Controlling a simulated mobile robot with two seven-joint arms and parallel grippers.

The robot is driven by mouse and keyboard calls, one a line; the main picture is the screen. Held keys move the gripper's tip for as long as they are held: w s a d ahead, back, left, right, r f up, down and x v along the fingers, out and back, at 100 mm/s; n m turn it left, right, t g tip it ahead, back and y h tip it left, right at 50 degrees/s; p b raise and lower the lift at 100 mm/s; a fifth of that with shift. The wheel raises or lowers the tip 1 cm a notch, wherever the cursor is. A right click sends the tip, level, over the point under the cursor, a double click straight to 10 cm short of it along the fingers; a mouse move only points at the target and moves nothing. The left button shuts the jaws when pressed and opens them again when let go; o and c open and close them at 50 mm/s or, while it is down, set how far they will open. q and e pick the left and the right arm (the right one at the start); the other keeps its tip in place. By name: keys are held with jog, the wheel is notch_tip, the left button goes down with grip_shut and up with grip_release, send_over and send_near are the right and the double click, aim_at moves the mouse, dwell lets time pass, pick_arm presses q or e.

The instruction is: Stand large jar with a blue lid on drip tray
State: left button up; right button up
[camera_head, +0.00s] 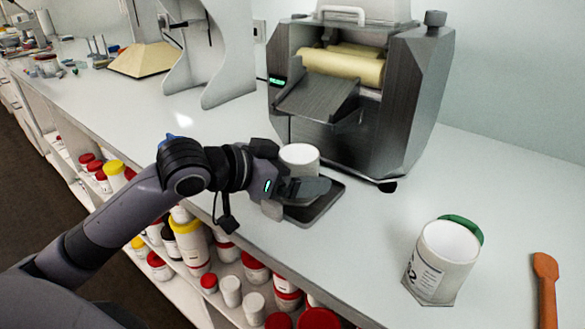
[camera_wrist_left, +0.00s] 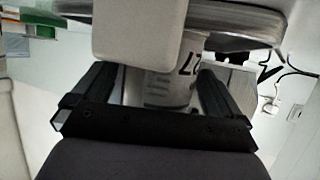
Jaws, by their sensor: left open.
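A white jar (camera_head: 299,157) stands upright at the front of the mill, over the drip tray (camera_head: 325,212). Its base is hidden behind my gripper, so I cannot see its contact with the tray. No blue lid shows on it. My left gripper (camera_head: 294,194) is open at the jar's near side, low over the tray. In the left wrist view, the jar (camera_wrist_left: 168,88) with dark print shows between the two spread fingers (camera_wrist_left: 150,98). My right gripper is not in view.
The grey mill (camera_head: 405,100) with cream rollers stands behind the tray. A white jar (camera_head: 440,262) with a green lid (camera_head: 466,226) behind it and an orange spatula (camera_head: 545,285) are at right. Shelves below the counter hold several jars. The counter between tray and green-lidded jar is clear.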

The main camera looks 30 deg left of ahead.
pick_arm(q)
jog(key=shift+r, duration=0.2)
jog(key=v, duration=0.6)
jog(key=shift+s, duration=0.15)
jog(key=shift+v, duration=1.15)
jog(key=p+v, duration=0.3)
jog(key=p, duration=1)
jog(key=shift+a+r, duration=0.1)
jog(key=shift+r, duration=0.1)
jog(key=shift+s, duration=0.1)
jog(key=shift+f, duration=0.1)
